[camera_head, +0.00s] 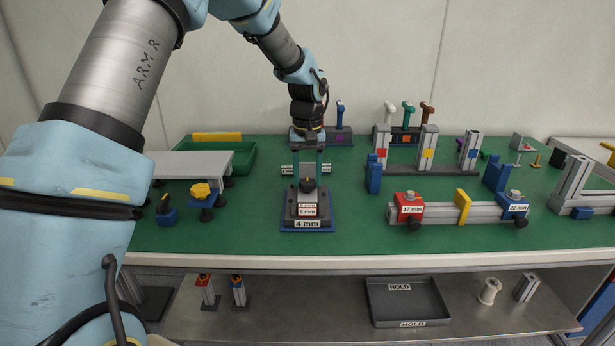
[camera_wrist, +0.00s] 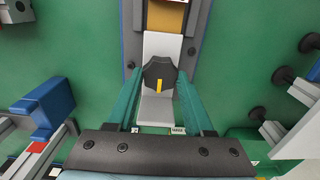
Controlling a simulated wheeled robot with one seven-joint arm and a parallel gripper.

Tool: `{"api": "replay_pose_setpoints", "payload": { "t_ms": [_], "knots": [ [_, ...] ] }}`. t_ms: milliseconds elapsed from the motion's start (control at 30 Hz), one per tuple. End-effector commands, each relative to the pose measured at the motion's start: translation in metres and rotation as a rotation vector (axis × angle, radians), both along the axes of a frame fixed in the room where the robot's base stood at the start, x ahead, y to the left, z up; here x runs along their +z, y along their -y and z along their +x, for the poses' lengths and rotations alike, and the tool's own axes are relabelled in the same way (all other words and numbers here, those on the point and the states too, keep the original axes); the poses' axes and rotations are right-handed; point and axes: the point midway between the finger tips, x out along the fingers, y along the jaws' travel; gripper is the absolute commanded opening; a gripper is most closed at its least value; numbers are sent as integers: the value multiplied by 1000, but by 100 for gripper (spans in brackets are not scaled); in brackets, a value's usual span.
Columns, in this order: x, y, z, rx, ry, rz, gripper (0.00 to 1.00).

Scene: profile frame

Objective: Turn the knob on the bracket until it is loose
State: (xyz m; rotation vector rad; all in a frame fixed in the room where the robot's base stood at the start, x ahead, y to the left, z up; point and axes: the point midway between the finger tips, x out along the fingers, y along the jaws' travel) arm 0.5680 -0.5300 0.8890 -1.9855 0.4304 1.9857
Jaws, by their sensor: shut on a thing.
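The knob (camera_wrist: 160,71) is dark and many-sided, with a yellow mark on its face. In the wrist view it sits on a pale bracket (camera_wrist: 157,108). In the wrist view my gripper (camera_wrist: 160,77) is shut on the knob. The yellow mark points toward the palm. The finger contact faces are partly hidden.
A profile rail (camera_head: 455,212) with red and blue clamps lies to the right. A blue block (camera_head: 373,174) stands between. A grey raised plate (camera_head: 192,164) and a yellow knob (camera_head: 202,190) are at left. A "HOLD" tray (camera_head: 408,301) is on the lower shelf.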

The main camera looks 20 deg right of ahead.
Motion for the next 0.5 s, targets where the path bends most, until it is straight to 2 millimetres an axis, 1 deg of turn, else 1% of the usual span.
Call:
{"api": "replay_pose_setpoints", "payload": {
  "t_ms": [267, 500],
  "knots": [
    [0, 0, 0, 103, 1, 1, 0],
    [1, 0, 0, 297, 2, 0, 0]
  ]
}}
